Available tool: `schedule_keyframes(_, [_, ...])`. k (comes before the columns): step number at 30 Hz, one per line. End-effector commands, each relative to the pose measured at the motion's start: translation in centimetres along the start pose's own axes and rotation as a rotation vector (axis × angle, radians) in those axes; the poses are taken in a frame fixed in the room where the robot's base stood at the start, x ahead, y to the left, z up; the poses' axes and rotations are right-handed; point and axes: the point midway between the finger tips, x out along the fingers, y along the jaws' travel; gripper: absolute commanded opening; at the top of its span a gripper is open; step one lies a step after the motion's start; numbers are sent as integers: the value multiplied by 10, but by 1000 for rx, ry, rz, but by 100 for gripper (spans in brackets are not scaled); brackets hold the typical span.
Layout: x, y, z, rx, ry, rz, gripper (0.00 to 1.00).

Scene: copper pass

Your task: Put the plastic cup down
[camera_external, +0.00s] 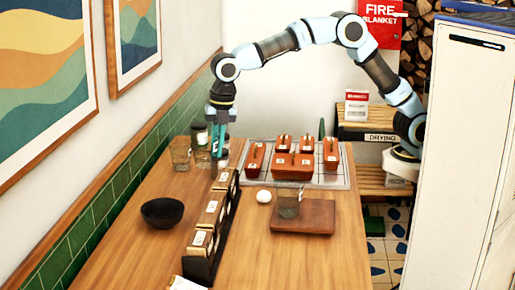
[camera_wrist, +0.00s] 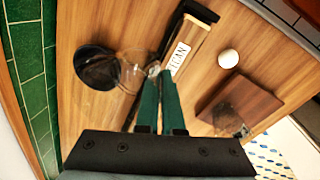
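A clear plastic cup (camera_external: 202,159) hangs at the left side of my gripper (camera_external: 217,152) in the external view. In the wrist view the cup (camera_wrist: 131,72) shows at the left of the fingertips (camera_wrist: 159,74), overlapping a black bowl. The teal fingers are close together and look shut on the cup's near wall; the exact contact is hard to see. I cannot tell how far the cup's base is from the wooden table (camera_external: 150,255).
Another clear cup (camera_external: 180,156) stands at the left. A black bowl (camera_external: 162,212), a black rack (camera_external: 199,265) of labelled boxes and a white egg-like object (camera_external: 264,196) are nearer. A clear vessel (camera_external: 288,207) stands on a wooden board (camera_external: 318,216). Brown boxes (camera_external: 292,167) sit on a grid.

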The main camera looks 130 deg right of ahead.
Motion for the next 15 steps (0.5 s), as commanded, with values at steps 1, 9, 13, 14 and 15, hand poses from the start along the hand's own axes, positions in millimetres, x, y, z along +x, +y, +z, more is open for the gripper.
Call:
schedule_keyframes(1, [-8,-19,-19,-33,5,2,0])
schedule_keyframes(9, [-35,-128,-91,-192,22,2,0])
schedule_keyframes(13, [-40,-186,-112,-266,24,4,0])
schedule_keyframes(14, [-41,-198,-115,-281,24,4,0])
schedule_keyframes(15, [-41,-214,-119,-299,23,4,0])
